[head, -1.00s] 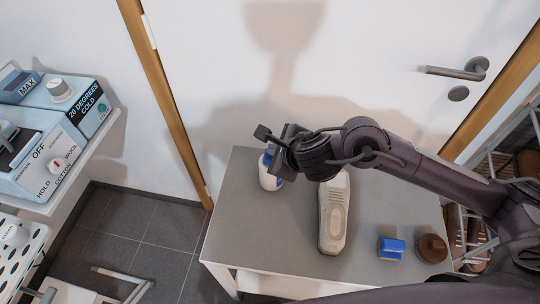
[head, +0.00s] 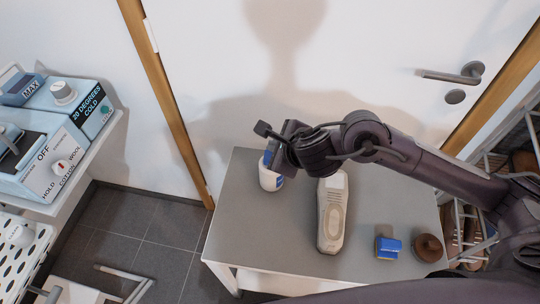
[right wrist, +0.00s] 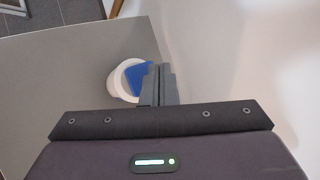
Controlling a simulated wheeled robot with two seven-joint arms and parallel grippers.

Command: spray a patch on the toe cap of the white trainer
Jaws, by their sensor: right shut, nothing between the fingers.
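I cannot clearly tell which end is the toe cap. A white container with blue on it (head: 270,180), perhaps the spray, stands at the table's back left. It also shows in the right wrist view (right wrist: 115,82). My right gripper (head: 274,155) is over the container, partly hiding its top. In the right wrist view its fingers (right wrist: 158,82) are shut and empty, overlapping the container's edge; contact cannot be told. My left gripper is out of view.
A blue block-like item with yellow at its edge (head: 388,248) and a round brown item (head: 429,247) lie at the table's right. A shelf with a blue-grey appliance (head: 50,150) is at left. A white door stands behind the table (head: 225,235). The table's front left is clear.

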